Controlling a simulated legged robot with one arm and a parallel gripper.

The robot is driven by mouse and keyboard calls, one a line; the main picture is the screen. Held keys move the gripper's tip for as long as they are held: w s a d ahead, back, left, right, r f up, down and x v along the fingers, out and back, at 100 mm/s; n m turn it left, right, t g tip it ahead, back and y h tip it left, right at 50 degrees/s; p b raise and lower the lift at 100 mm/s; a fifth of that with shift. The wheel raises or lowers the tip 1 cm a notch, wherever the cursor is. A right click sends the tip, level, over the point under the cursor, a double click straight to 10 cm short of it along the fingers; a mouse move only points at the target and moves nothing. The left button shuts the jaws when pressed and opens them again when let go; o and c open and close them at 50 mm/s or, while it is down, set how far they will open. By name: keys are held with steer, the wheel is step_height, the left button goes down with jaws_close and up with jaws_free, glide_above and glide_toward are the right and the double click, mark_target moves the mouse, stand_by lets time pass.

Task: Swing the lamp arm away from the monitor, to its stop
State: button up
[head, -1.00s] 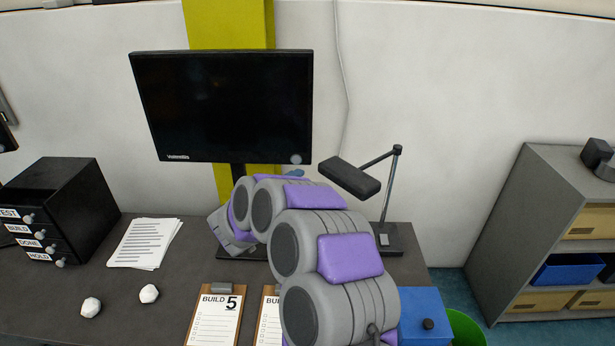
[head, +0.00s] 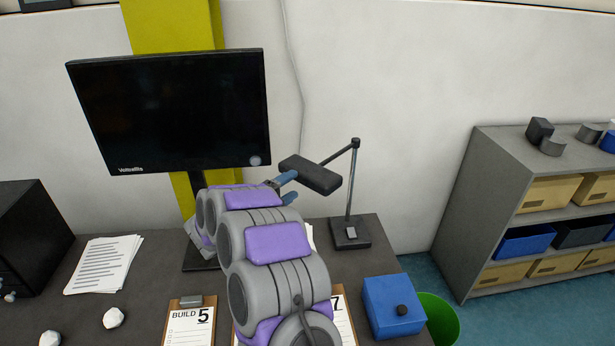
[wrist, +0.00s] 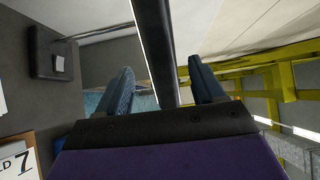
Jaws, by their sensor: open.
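The desk lamp stands right of the monitor (head: 170,110). Its dark flat lamp head (head: 312,176) hangs on a thin lamp arm (head: 338,155) from an upright pole (head: 352,185) on a square base (head: 350,234). The head points left toward the monitor's lower right corner. My gripper (head: 287,188) is open, its blue fingers at the left end of the lamp head. In the wrist view, the lamp head (wrist: 155,45) runs between the two open fingers of my gripper (wrist: 162,88), with a gap visible on each side. The lamp base (wrist: 60,62) shows at upper left.
Clipboards (head: 190,322) and papers (head: 103,264) lie on the desk. A grey shelf (head: 490,190) stands farther right. Space right of the lamp pole is clear.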

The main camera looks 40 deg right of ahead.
mark_target(310, 175)
steer(key=d, duration=0.3)
steer(key=w+d, duration=0.1)
steer(key=d, duration=0.1)
steer(key=d+b, duration=0.1)
steer(key=d, duration=0.2)
steer(key=shift+w+d, duration=0.25)
steer(key=shift+d, duration=0.05)
steer(key=shift+c, duration=0.2)
steer(key=shift+f, duration=0.2)
jaws_close()
